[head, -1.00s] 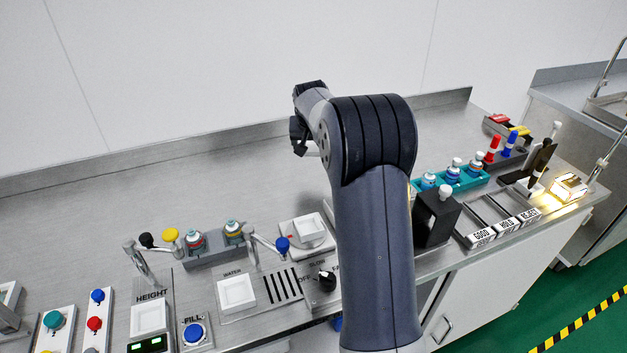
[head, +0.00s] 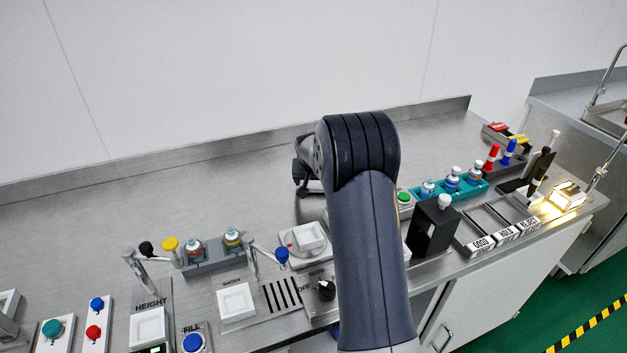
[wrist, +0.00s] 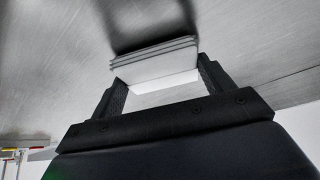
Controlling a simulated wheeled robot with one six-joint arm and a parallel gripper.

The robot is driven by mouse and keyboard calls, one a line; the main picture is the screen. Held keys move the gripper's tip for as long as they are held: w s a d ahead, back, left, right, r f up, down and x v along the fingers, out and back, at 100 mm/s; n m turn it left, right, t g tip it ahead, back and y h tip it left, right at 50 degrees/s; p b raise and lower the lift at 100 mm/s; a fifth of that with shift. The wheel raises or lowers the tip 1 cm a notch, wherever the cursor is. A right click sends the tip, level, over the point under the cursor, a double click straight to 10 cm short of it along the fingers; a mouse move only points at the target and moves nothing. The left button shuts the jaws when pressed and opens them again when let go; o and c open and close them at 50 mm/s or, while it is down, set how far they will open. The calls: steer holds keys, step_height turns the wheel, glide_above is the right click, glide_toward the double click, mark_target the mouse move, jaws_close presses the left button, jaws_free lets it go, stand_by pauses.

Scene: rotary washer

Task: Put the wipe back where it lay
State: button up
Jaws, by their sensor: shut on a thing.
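The wipe (wrist: 155,62) is a folded white-grey pad with layered edges, in the middle of the wrist view. My gripper (wrist: 160,82) is shut on it, with one dark finger on each side. A dark shadow lies on the brushed metal just beyond the wipe; I cannot tell whether it touches the surface. In the head view, my gripper (head: 308,190) hangs over the worktop behind the panel, partly hidden by my arm. The wipe cannot be made out there.
The steel worktop (head: 85,210) is bare along the back left. A teal bottle rack (head: 455,189) and a black block (head: 432,228) stand to the right.

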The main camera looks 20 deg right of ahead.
steer(key=shift+f, duration=0.2)
steer(key=o, duration=0.9)
steer(key=shift+r, duration=0.15)
steer(key=shift+r, duration=0.2)
steer(key=v, duration=1.1)
steer(key=shift+s+r+b, duration=0.25)
steer(key=shift+r+b, duration=0.05)
steer(key=shift+b, duration=0.1)
